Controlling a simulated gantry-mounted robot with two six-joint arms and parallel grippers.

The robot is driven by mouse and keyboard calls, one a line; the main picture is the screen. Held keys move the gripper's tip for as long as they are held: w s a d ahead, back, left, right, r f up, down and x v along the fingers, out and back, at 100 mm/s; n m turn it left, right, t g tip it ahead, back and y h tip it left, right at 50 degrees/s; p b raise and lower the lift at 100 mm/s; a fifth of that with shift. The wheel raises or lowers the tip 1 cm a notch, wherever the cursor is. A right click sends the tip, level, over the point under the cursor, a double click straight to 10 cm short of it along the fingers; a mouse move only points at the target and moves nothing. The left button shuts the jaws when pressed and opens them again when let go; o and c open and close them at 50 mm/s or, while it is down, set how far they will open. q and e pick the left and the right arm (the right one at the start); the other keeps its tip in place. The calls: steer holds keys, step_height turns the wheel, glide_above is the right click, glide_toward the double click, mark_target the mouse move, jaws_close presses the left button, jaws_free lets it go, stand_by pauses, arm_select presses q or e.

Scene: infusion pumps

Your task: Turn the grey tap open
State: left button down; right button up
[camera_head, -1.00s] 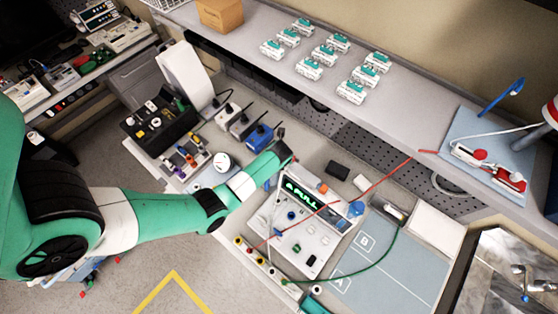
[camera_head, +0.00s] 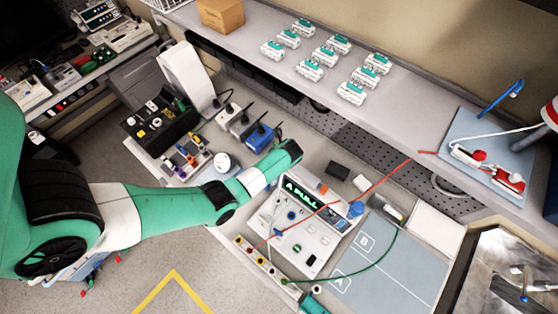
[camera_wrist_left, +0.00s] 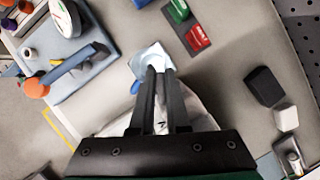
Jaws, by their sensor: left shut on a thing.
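My left gripper (camera_head: 292,148) reaches in over the bench, above the console with the green "A PULL" display. In the left wrist view its dark fingers (camera_wrist_left: 157,85) are close together on a small pale grey-white piece (camera_wrist_left: 147,58). A blue bit (camera_wrist_left: 136,88) shows beside the fingers. I cannot tell whether the pale piece is the grey tap. A metallic grey tap (camera_head: 524,271) with a blue part stands at the sink at bottom right, far from my left gripper.
The console (camera_head: 305,222) lies below the gripper, with red and green leads around it. A tray (camera_wrist_left: 92,78) holds a blue part with an orange end. A black block (camera_wrist_left: 264,87) and a white block (camera_wrist_left: 287,118) lie to the right in the wrist view.

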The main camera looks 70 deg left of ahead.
arm_select(q)
steer(key=n+g+b, duration=0.1)
steer(key=n, duration=0.2)
steer(key=shift+f, duration=0.1)
steer(key=shift+s+n+g+b, duration=0.15)
steer(key=shift+n+g+b, duration=0.45)
steer(key=shift+n, duration=0.7)
steer(key=c, duration=1.2)
jaws_free()
steer(key=p+v, duration=0.1)
steer(key=v, duration=1)
steer(key=shift+r, duration=0.45)
